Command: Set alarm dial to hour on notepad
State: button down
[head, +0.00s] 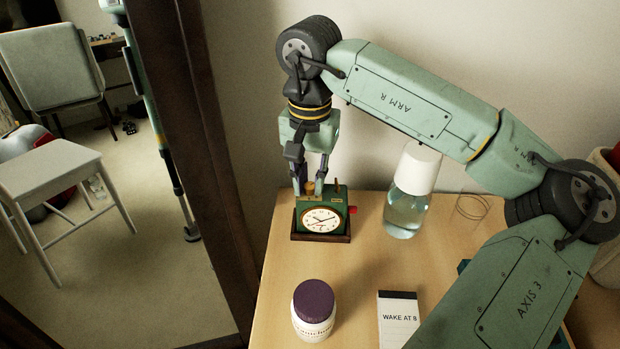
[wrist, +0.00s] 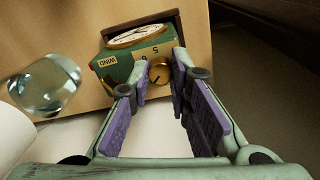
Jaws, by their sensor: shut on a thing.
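The green alarm clock (head: 336,197) stands upright on a dark base at the table's back left, its white face (head: 322,220) toward the head camera. A brass dial (wrist: 160,73) sits on its top, with a few numerals and a "WIND" label (wrist: 107,61) beside it in the wrist view. My gripper (head: 309,185) points down from above, its fingertips shut on the dial; in the wrist view the dial lies between the fingertips (wrist: 154,76). The fingers partly hide the dial's scale, so its setting cannot be read. The notepad (head: 398,318) at the front reads "WAKE AT 8".
A bottle with a white cap (head: 410,200) stands close right of the clock. A purple-lidded jar (head: 314,305) is at the table's front left. A thin wire loop (head: 472,207) lies right of the bottle. A dark wooden frame (head: 215,150) rises along the table's left side.

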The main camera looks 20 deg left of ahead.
aim_at(310, 185)
dwell(0.4)
jog(key=c, duration=1.5)
grip_release()
jog(key=shift+o, duration=0.2)
notch_tip(310, 185, up, 12)
jog(key=shift+r, duration=0.15)
